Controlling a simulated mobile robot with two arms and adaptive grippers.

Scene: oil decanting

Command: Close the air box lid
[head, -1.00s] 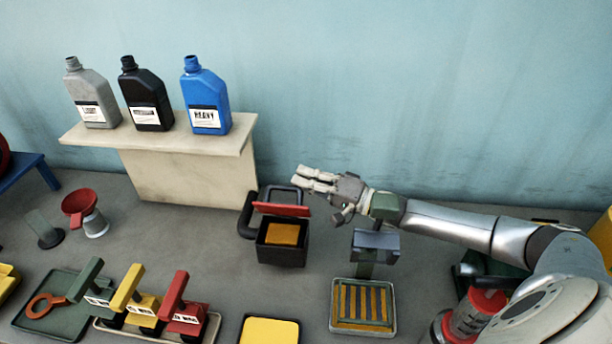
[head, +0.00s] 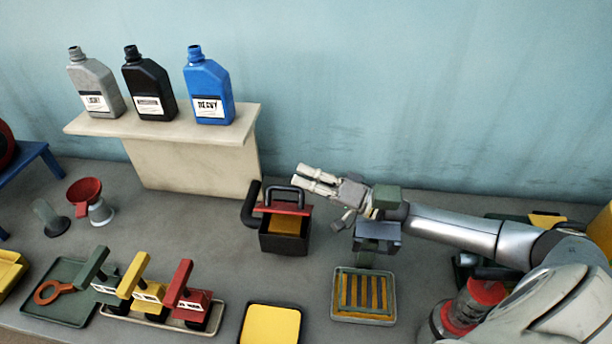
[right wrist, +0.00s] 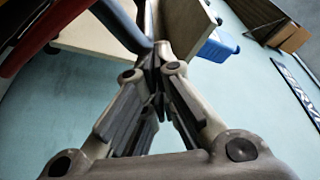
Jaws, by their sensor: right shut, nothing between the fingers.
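The air box (head: 284,243) is a black box on the table in the head view, with a yellow-orange filter (head: 290,223) showing inside. Its red lid (head: 284,208) is partly raised at the rear, with a dark loop handle (head: 285,189) on it. My right gripper (head: 299,175) is shut and empty, just above and right of the handle; whether it touches is unclear. In the right wrist view its fingers (right wrist: 158,50) meet, with a red part (right wrist: 45,40), apparently the lid, and a grey-blue bar at the left. My left gripper is out of view.
A beige shelf (head: 160,125) at the back left holds grey, black and blue bottles (head: 209,88). A tray with a striped insert (head: 363,297) and a yellow pad (head: 270,325) lie in front. A dark blue-grey block (head: 377,236) stands below my right wrist.

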